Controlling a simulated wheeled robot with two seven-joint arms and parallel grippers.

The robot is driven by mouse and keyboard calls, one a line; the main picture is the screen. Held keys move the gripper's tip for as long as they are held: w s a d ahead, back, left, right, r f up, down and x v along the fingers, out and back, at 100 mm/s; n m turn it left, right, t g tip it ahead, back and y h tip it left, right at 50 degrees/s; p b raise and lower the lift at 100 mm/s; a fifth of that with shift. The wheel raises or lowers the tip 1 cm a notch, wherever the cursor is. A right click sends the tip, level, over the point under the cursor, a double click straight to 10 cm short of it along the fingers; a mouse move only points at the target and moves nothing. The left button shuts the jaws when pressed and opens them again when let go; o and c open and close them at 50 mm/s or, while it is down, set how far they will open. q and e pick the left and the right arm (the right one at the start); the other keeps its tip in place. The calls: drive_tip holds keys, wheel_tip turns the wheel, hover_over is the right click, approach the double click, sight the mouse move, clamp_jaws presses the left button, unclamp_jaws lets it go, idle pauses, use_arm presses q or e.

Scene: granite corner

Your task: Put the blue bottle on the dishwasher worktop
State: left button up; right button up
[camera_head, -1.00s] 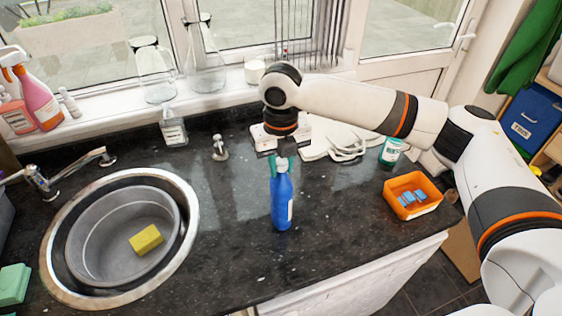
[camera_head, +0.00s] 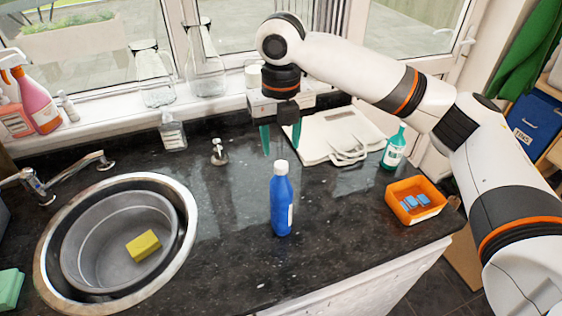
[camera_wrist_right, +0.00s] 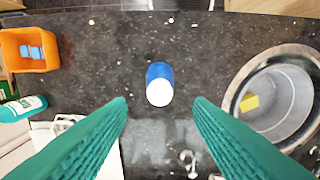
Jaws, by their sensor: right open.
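The blue bottle (camera_head: 281,203) stands upright on the dark granite worktop (camera_head: 335,240), with a white cap and a pale label on its right side. My right gripper (camera_head: 281,141) hangs above and behind it, fingers down, open and empty. In the right wrist view the bottle (camera_wrist_right: 159,84) shows from above, beyond and between the two green fingertips (camera_wrist_right: 160,103), touching neither. A white-fronted appliance (camera_head: 375,278) sits under the worktop's right front part; I cannot tell for sure that it is the dishwasher. My left gripper is not in view.
A round sink (camera_head: 48,258) with a grey basin and a yellow sponge (camera_head: 143,245) lies left. An orange tray (camera_head: 433,206) with blue pieces and a green bottle (camera_head: 394,150) stand right. White boards (camera_head: 325,135) lie behind. The worktop around the blue bottle is clear.

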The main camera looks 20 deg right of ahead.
drive_tip(key=shift+r+b, duration=0.3)
drive_tip(key=shift+r, duration=1.9)
